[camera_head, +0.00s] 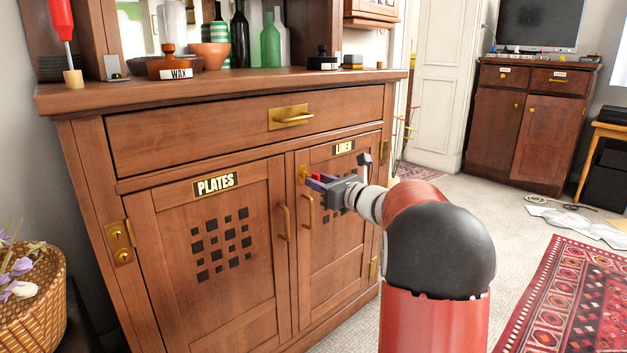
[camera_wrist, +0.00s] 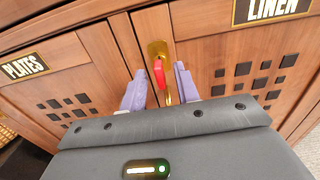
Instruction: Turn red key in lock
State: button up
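The red key (camera_wrist: 159,73) sits in a brass lock plate (camera_wrist: 155,47) at the inner upper edge of the LINEN door (camera_wrist: 240,60). My gripper (camera_wrist: 160,71) is open, with its two purple fingers on either side of the key. In the wrist view gaps show between the key and both fingers. In the head view my gripper (camera_head: 314,181) is at the lock plate (camera_head: 304,173), and a small red part of the key (camera_head: 316,176) shows by the fingers. The rest of the key is hidden there.
The PLATES door (camera_head: 215,250) is shut, left of the LINEN door. Brass handles (camera_head: 284,222) stand near the lock, below my gripper. A shut drawer (camera_head: 220,128) is above, under a top (camera_head: 240,87) crowded with bottles and bowls.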

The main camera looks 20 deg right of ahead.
jog(key=v, duration=0.7)
jog(key=shift+s, duration=0.4)
jog(key=shift+d, duration=0.1)
